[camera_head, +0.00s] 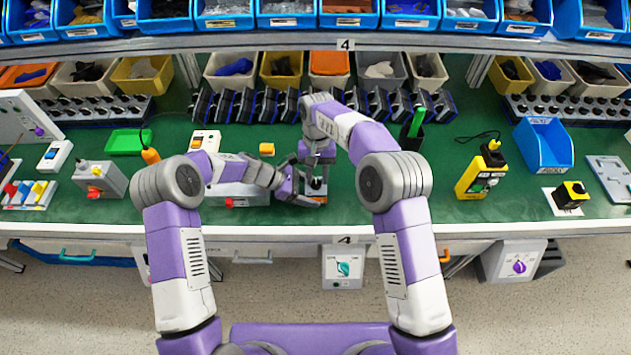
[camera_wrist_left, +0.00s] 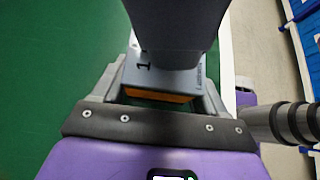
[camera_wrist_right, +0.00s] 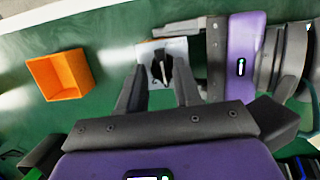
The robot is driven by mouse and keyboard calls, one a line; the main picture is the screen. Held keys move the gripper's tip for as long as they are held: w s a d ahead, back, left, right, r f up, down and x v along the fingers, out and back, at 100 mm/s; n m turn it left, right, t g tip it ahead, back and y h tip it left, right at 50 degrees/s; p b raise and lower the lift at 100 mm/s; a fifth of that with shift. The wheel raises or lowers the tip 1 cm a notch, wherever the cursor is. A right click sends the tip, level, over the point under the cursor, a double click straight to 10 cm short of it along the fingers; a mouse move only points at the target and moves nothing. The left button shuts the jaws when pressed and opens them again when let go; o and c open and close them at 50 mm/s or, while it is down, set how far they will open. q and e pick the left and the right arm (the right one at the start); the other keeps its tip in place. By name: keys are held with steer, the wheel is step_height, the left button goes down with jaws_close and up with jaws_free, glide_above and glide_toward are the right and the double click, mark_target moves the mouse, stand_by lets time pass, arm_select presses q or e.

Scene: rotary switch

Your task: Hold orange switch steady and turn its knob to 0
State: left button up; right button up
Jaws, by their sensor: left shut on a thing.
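The switch (camera_head: 316,186) stands near the front edge of the green bench, partly hidden by my grippers. In the left wrist view its grey top face (camera_wrist_left: 150,72) carries a "1", with an orange body (camera_wrist_left: 158,96) below. My left gripper (camera_head: 308,196) is shut on this body from the side; its fingers flank it in the left wrist view (camera_wrist_left: 160,90). My right gripper (camera_head: 318,162) is above the switch, pointing down. In the right wrist view its fingers (camera_wrist_right: 159,68) are apart on either side of the black knob (camera_wrist_right: 163,72), with gaps visible. The knob's exact setting is unclear.
A small orange box (camera_head: 267,149) lies behind and left of the switch, and also shows in the right wrist view (camera_wrist_right: 62,76). A grey box (camera_head: 240,194) stands just left of my left gripper. A yellow device (camera_head: 482,172) is far right.

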mark_target(316, 179)
arm_select(q)
steer(key=shift+w+d+r, duration=0.1)
steer(key=shift+d+r, duration=0.2)
steer(key=shift+d, duration=0.05)
arm_select(e)
steer(key=shift+s+a+f, duration=0.2)
steer(key=shift+a, duration=0.1)
steer(key=shift+w+r, duration=0.1)
steer(key=shift+r, duration=0.45)
arm_select(q)
steer(key=shift+f, duration=0.1)
arm_select(e)
step_height(316, 179, up, 2)
steer(key=shift+a+r, duration=0.1)
steer(key=shift+r, duration=0.1)
arm_select(q)
steer(key=shift+a, duration=0.15)
arm_select(e)
steer(key=shift+w+d+r, duration=0.1)
steer(key=shift+d+r, duration=0.15)
steer(key=shift+r, duration=0.65)
arm_select(q)
steer(key=o, duration=1.1)
steer(key=shift+a, duration=0.15)
steer(key=v, duration=1.1)
steer(key=shift+a, duration=0.35)
